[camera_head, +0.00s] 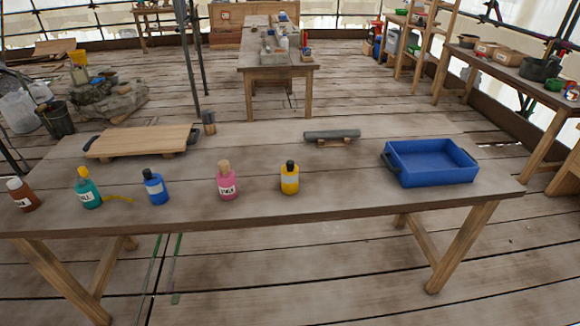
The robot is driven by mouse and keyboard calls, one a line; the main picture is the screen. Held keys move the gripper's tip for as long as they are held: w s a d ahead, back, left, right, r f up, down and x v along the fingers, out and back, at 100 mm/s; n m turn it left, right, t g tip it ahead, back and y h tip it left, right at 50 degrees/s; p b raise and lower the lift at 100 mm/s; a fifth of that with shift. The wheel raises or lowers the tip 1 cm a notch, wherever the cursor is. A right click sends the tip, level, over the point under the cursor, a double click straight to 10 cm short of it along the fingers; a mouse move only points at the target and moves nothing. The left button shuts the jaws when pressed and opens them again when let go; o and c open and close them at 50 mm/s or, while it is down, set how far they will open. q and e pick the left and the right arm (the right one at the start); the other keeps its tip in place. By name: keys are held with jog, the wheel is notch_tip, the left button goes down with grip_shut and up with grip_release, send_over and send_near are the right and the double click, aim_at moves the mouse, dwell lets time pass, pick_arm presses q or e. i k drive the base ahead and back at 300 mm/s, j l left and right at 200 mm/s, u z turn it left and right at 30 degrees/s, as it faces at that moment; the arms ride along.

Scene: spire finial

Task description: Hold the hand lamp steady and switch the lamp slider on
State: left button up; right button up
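A dark grey cylinder (332,134), which looks like the hand lamp, lies sideways on a small wooden rest toward the back of the near table (330,185). Its slider is too small to make out, and I cannot tell whether the lamp is on. Neither of my grippers shows in the head view, and nothing is touching the lamp.
A blue tray (433,163) stands right of the lamp. Yellow (289,179), pink (227,183), blue (155,188), teal (88,190) and brown (22,196) bottles line the front. A wooden board (140,141) and small dark cup (208,123) are at back left.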

aim_at(290, 166)
jog(key=u, duration=0.35)
jog(key=l+u, duration=0.9)
jog(key=l, duration=0.8)
jog(key=k+l+u, duration=0.15)
jog(key=l, duration=0.8)
